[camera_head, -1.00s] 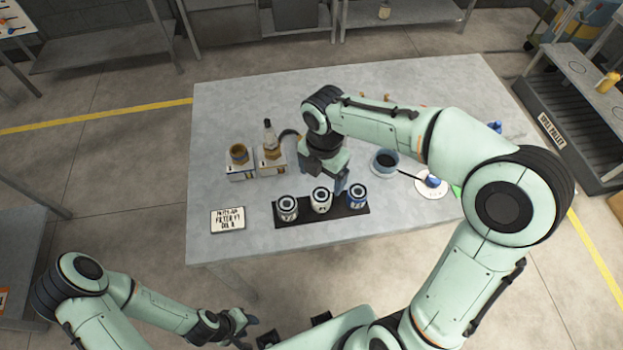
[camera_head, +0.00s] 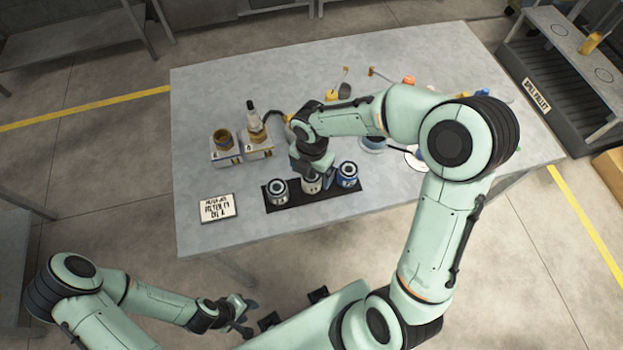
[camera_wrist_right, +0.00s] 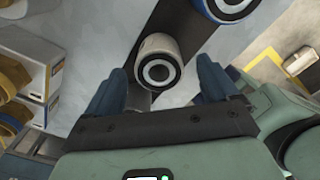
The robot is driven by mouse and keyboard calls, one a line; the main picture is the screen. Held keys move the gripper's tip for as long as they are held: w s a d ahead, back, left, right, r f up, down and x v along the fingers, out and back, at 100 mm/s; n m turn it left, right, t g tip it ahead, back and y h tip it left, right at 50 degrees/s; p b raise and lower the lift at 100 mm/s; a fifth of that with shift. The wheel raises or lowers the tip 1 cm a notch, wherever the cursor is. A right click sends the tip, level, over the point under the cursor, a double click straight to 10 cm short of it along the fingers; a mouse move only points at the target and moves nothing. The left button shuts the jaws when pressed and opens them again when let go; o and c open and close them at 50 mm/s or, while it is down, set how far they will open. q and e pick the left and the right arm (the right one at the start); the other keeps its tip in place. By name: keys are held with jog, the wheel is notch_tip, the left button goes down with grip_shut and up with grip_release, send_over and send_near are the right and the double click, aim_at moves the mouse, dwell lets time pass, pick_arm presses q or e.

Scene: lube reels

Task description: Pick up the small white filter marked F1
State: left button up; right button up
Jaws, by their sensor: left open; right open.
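Three small filters stand upright in a row on a dark strip (camera_head: 330,190) near the table's front edge. The left one (camera_head: 278,191) is white, the middle one (camera_head: 311,184) is white and partly covered by my right gripper, and the right one (camera_head: 347,174) is blue. I cannot read their marks. My right gripper (camera_head: 310,170) is open just above and behind the middle filter. In the right wrist view the white filter (camera_wrist_right: 158,68) shows between and beyond the open fingers; a blue filter (camera_wrist_right: 230,6) is at the top. My left gripper (camera_head: 241,318) is open and empty, off the table.
A card (camera_head: 217,207) reading "FILTER F1 OIL A" lies left of the strip. A blue bowl (camera_head: 374,145) is behind my right arm.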

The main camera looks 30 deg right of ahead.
notch_tip(320, 180, down, 2)
jog(key=shift+f, duration=0.1)
jog(key=shift+c, duration=0.3)
jog(key=c, duration=1.2)
jog(key=shift+o, duration=0.2)
jog(key=shift+r, duration=0.2)
